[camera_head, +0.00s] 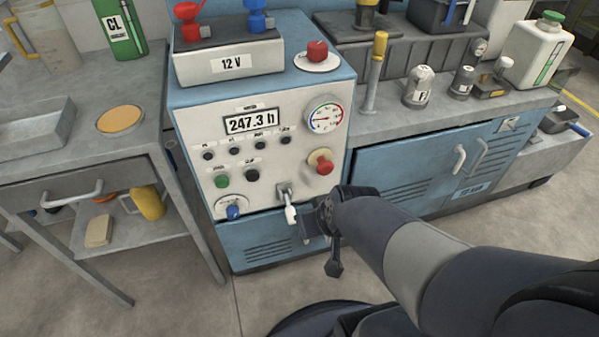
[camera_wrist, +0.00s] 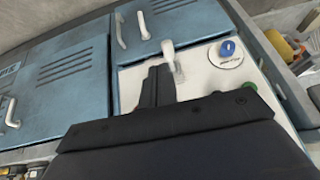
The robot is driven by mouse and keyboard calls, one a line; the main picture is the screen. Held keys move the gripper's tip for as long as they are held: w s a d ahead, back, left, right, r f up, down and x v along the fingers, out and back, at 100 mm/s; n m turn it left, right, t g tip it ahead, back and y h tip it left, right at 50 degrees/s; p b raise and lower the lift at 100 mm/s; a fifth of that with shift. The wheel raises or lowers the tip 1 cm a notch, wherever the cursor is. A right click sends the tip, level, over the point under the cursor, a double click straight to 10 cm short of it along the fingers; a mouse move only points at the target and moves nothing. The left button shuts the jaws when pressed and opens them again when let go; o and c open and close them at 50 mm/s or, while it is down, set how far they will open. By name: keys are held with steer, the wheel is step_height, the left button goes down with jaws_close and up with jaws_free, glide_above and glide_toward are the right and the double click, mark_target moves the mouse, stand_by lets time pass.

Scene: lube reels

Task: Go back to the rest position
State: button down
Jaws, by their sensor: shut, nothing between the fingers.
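My gripper (camera_head: 325,228) is at the front of the blue and white control cabinet, near the lower right of its panel. Its fingers are shut and hold nothing. A white-tipped lever (camera_head: 291,212) stands out from the panel just left of my gripper. In the wrist view my gripper (camera_wrist: 158,72) points at the cabinet front, and the white lever (camera_wrist: 169,50) is just beyond the fingertips. I cannot tell whether they touch. My arm reaches in from the lower right of the head view.
The panel (camera_head: 262,150) carries a blue knob (camera_head: 234,212), a green button (camera_head: 222,181), a red knob (camera_head: 321,162) and a gauge (camera_head: 325,117). A grey table (camera_head: 60,165) stands left. Blue cabinet doors (camera_head: 425,170) are right. Open floor (camera_head: 180,290) lies in front.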

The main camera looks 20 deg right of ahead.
steer(key=w+a+f+b, duration=0.1)
steer(key=w+f+b, duration=0.4)
steer(key=w+f, duration=0.2)
steer(key=shift+w+f, duration=0.15)
steer(key=shift+w, duration=0.9)
